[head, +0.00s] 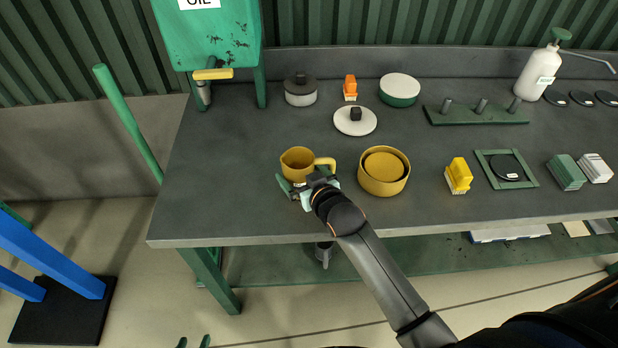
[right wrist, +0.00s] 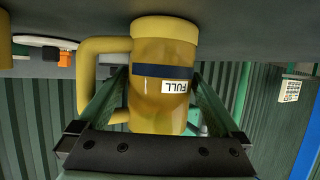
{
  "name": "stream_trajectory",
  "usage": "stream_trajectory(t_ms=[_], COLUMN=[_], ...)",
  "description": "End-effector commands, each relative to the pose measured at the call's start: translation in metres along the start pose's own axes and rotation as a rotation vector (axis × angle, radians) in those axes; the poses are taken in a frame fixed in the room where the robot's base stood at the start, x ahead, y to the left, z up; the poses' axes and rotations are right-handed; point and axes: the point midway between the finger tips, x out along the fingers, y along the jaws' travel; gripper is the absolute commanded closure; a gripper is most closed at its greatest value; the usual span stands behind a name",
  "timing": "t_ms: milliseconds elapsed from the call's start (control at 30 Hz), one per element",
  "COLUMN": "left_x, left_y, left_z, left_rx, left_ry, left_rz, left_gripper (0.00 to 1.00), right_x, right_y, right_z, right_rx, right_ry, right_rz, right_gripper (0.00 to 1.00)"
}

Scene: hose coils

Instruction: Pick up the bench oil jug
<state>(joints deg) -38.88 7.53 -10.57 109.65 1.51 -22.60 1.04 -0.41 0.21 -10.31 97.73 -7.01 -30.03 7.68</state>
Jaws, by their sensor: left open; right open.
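The bench oil jug (head: 296,162) is a yellow jug standing near the front left of the grey workbench, its handle to the right. In the right wrist view the jug (right wrist: 165,75) appears upside down, with a dark band and a white FULL label. My right gripper (head: 309,182) is at the jug's front side. Its open green fingers (right wrist: 165,100) stand on either side of the jug body, with a gap on the right; one finger overlaps the handle loop in the picture. My left gripper (head: 194,342) shows only two separate green fingertips at the bottom edge, open and empty.
A round yellow container (head: 384,182) stands close right of the jug. A white lid with a black knob (head: 355,121) lies behind. A green oil tank (head: 208,35) with a tap is at the back left. The bench left of the jug is clear.

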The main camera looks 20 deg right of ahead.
Motion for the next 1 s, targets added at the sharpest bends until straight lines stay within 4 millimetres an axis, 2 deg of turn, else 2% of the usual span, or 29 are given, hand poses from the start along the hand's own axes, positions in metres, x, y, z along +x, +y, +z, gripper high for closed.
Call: stream_trajectory(t_ms=[167,867,1000], left_x=[-0.0006,-0.0007,-0.0007], left_y=[0.0001,0.0,-0.0001], left_z=[-0.0004,-0.0004,-0.0004], left_rx=[0.0,0.0,0.0], left_ry=[0.0,0.0,0.0], left_rz=[0.0,0.0,0.0], left_gripper=[0.5,0.5,0.5], right_x=[-0.0003,-0.0005,-0.0005], right_y=[-0.0002,-0.0001,-0.0001], right_z=[-0.0007,-0.0004,-0.0011], right_rx=[0.0,0.0,0.0], right_ry=[0.0,0.0,0.001], right_rz=[0.0,0.0,0.0], right_gripper=[0.0,0.78,0.79])
